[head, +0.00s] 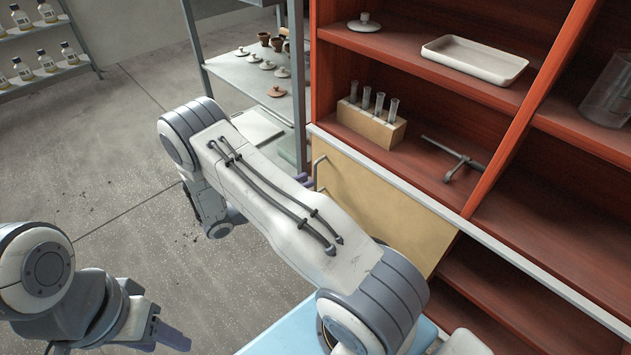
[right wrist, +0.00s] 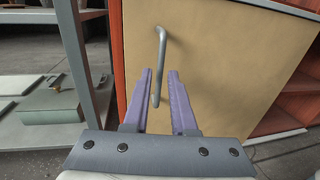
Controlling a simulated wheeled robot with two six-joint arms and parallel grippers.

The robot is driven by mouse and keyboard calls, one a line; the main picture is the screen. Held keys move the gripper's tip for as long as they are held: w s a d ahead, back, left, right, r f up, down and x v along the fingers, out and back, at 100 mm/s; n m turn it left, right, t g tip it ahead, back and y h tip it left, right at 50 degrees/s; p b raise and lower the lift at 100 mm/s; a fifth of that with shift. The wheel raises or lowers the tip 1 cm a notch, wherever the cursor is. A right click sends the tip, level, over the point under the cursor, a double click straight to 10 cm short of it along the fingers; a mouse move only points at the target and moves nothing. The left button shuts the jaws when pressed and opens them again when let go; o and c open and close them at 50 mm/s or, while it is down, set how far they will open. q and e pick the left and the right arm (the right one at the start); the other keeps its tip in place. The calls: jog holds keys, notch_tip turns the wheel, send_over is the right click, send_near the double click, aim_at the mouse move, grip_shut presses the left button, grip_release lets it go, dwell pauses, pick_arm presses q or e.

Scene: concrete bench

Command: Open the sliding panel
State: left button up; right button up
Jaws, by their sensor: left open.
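The tan sliding panel (head: 370,200) covers the left part of the red cabinet's lower opening, and it fills much of the right wrist view (right wrist: 225,65). Its grey bar handle (head: 316,172) is upright near the panel's left edge. In the right wrist view the handle (right wrist: 161,50) shows between the purple fingers of my right gripper (right wrist: 160,74). These fingers are open, with gaps beside the bar; contact cannot be told. In the head view my right arm hides most of that gripper. My left gripper (head: 168,342) is open at the lower left, away from the panel.
The red cabinet (head: 520,170) holds a test tube rack (head: 370,122), a metal clamp (head: 455,158) and a white tray (head: 474,60). A metal shelf unit (head: 255,72) with small pots stands left of the panel. The opening right of the panel shows bare shelves.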

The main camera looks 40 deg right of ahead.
aim_at(315, 191)
jog(key=shift+s+d+b, duration=0.15)
jog(key=shift+d+b, duration=0.2)
jog(key=shift+d, duration=0.8)
jog(key=shift+s+d+b, duration=0.1)
jog(key=shift+d+b, duration=0.25)
jog(key=shift+d, duration=0.75)
grip_shut()
jog(key=shift+a, duration=0.1)
